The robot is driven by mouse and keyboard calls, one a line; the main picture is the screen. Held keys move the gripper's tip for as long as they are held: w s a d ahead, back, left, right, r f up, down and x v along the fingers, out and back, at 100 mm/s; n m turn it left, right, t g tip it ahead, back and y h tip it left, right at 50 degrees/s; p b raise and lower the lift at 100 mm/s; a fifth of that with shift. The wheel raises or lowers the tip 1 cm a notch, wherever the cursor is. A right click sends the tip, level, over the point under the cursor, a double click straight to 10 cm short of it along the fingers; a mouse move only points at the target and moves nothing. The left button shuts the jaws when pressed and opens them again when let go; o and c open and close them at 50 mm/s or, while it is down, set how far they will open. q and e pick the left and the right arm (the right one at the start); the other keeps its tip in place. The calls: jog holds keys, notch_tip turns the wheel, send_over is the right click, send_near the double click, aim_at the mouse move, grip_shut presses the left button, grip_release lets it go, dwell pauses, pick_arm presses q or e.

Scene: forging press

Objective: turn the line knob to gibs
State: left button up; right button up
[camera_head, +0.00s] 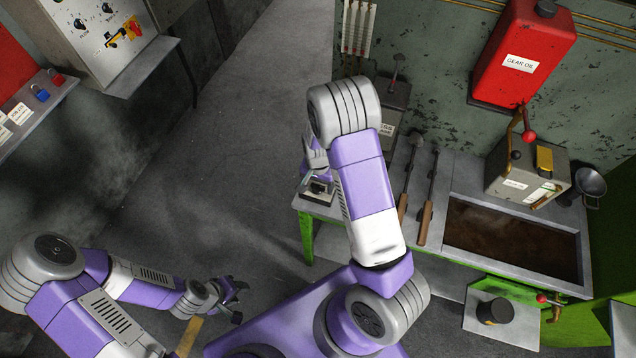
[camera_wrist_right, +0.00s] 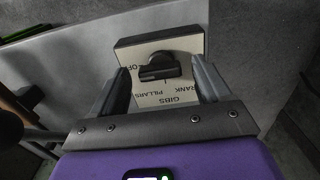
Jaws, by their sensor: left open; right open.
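The line knob (camera_wrist_right: 160,66) is a black round knob with a raised bar, on a pale label plate in a dark box. The plate (camera_wrist_right: 181,101) reads GIBS and PILLARS along its lower part, with partly covered words at the sides. The bar lies roughly crosswise; which label it points to is unclear. My right gripper (camera_wrist_right: 160,72) is open, its fingers on either side of the plate, apart from the knob. In the head view, my right gripper (camera_head: 318,178) is at the knob box (camera_head: 319,190) on the bench's left end. My left gripper (camera_head: 236,298) is open and empty over the floor.
The green bench (camera_head: 308,237) holds long-handled tools (camera_head: 428,205) and a sunken brown tray (camera_head: 515,238). A red gear oil tank (camera_head: 525,55) hangs on the back wall. A control cabinet (camera_head: 95,42) stands at upper left. The floor between is clear.

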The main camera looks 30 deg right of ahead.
jog(key=shift+c, duration=0.4)
jog(key=c, duration=1)
jog(key=shift+o, duration=0.2)
jog(key=shift+n, duration=0.3)
jog(key=n+b, duration=0.1)
jog(key=n, duration=0.3)
jog(key=shift+n+b, duration=0.3)
jog(key=shift+b, duration=0.05)
jog(key=n+b, duration=0.1)
jog(key=n, duration=0.3)
jog(key=shift+n+b, duration=0.3)
jog(key=n+b, duration=0.1)
jog(key=n, duration=0.3)
jog(key=shift+w, duration=0.1)
jog(key=shift+n+b, duration=0.35)
jog(key=shift+n, duration=1.65)
